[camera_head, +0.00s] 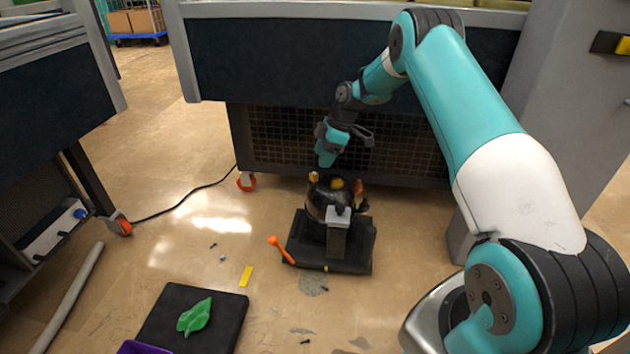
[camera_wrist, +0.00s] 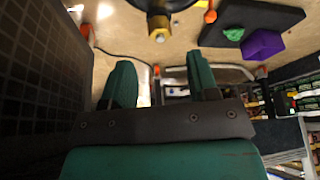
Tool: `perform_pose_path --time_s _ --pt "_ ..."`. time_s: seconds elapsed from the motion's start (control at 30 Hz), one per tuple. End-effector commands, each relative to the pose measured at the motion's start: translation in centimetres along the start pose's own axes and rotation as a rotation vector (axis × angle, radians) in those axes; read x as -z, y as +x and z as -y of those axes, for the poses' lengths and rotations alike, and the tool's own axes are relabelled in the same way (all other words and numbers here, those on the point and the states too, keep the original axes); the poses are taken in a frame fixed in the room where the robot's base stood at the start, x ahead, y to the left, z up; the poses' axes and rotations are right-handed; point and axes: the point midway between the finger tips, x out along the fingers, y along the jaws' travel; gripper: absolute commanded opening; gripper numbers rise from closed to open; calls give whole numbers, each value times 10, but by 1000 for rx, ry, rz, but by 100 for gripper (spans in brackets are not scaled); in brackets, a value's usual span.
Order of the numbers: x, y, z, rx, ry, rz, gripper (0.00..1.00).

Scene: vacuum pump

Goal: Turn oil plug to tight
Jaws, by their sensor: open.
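The vacuum pump (camera_head: 318,205) is a dark round body standing on a black base plate on the floor. On its top are brass-coloured fittings, one at the left (camera_head: 313,177) and one near the middle (camera_head: 337,183); I cannot tell surely which is the oil plug. My gripper (camera_head: 328,160) is above and behind the pump, apart from it. In the wrist view my gripper (camera_wrist: 160,65) shows two green fingers spread open with nothing between them. A brass plug-like fitting (camera_wrist: 159,28) on the dark pump body lies beyond the fingertips, roughly in line with the gap.
An orange-handled tool (camera_head: 281,250) leans at the base plate's left. A yellow piece (camera_head: 246,276) and small screws lie on the floor. A black mat (camera_head: 165,325) holds a green item (camera_head: 195,316). A dark cabinet with a mesh front (camera_head: 290,140) stands close behind the gripper.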

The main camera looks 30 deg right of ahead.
Motion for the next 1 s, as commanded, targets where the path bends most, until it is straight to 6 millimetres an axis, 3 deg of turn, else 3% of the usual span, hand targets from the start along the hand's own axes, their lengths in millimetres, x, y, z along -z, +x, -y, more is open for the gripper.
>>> perform_pose_path --time_s 0.03,0.1,0.3,0.73,0.93,1.0 --pt "-2 18 1 3 -1 0 54" --pt "-1 32 0 1 -1 -1 54" --pt "-1 58 0 1 0 0 54" --pt "0 65 0 -1 1 0 54" --pt "0 65 0 0 0 0 11" --pt "0 65 0 0 0 0 5"
